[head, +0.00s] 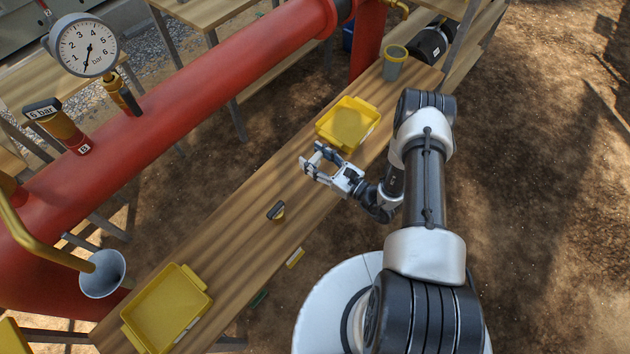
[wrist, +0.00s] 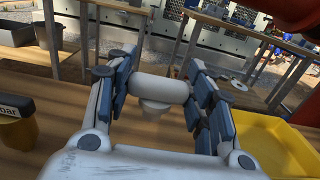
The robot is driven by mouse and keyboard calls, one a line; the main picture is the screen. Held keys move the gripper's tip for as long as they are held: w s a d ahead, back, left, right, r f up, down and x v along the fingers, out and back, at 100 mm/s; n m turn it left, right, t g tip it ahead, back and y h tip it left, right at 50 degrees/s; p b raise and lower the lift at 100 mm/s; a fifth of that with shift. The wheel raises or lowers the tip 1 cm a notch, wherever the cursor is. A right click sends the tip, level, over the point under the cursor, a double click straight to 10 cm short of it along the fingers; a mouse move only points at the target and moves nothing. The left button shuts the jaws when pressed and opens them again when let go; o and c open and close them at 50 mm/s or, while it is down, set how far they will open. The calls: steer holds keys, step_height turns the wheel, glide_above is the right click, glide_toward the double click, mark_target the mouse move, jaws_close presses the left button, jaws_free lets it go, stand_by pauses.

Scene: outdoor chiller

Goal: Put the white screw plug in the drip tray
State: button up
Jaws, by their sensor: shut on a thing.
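The white screw plug (wrist: 158,92) shows in the wrist view as a white crossbar with a short stem below. My gripper (wrist: 160,95) is shut on the crossbar, one finger at each end. In the head view my gripper (head: 322,160) is above the wooden bench, just to the lower left of a yellow tray (head: 322,128); the plug is hard to make out there. This tray also shows at the right of the wrist view (wrist: 265,145), beside the right finger. A second yellow tray (head: 136,326) lies at the bench's near left end. I cannot tell which is the drip tray.
A small yellow and black piece (head: 277,212) stands on the bench (head: 235,235); in the wrist view it is at the left (wrist: 17,130). A grey cup with a yellow rim (head: 394,65) stands at the far end. A red pipe (head: 215,85) runs alongside, with a pressure gauge (head: 84,47).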

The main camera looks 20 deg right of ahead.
step_height(320, 180, down, 12)
steer(key=b, duration=0.3)
steer(key=shift+r+b, duration=0.2)
steer(key=shift+b, duration=0.15)
steer(key=shift+f+b, duration=0.25)
steer(key=shift+b, duration=0.05)
steer(key=o, duration=1.5)
steer(key=shift+r+p, duration=0.15)
steer(key=shift+p, duration=0.25)
